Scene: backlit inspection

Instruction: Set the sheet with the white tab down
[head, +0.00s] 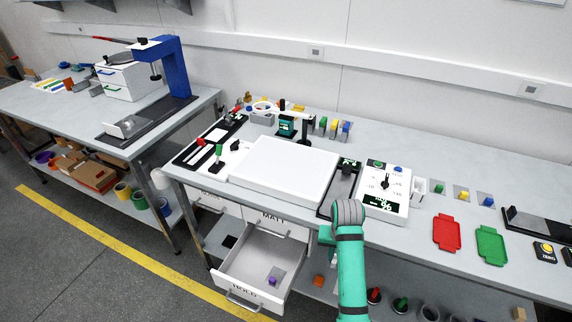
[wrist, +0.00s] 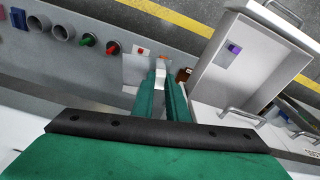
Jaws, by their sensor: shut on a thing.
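My gripper (wrist: 163,78) is shut, its two teal fingers close together on a small whitish tab (wrist: 161,64). A pale grey, see-through-looking sheet (wrist: 134,72) shows beside the fingertips in the wrist view; I take it as the sheet with the white tab, though its outline is hard to make out. In the head view my gripper (head: 326,236) is in front of the bench edge, right of the open drawer, and my arm hides most of what it holds. A white light panel (head: 285,168) lies flat on the bench, bare.
The open drawer marked HOLD (head: 254,290) holds a purple-tabbed piece (head: 273,280). Red (head: 447,232) and green (head: 490,245) trays lie on the right. A dial box (head: 385,190) stands beside the panel. Knobs (head: 374,296) and cups sit on the lower shelf.

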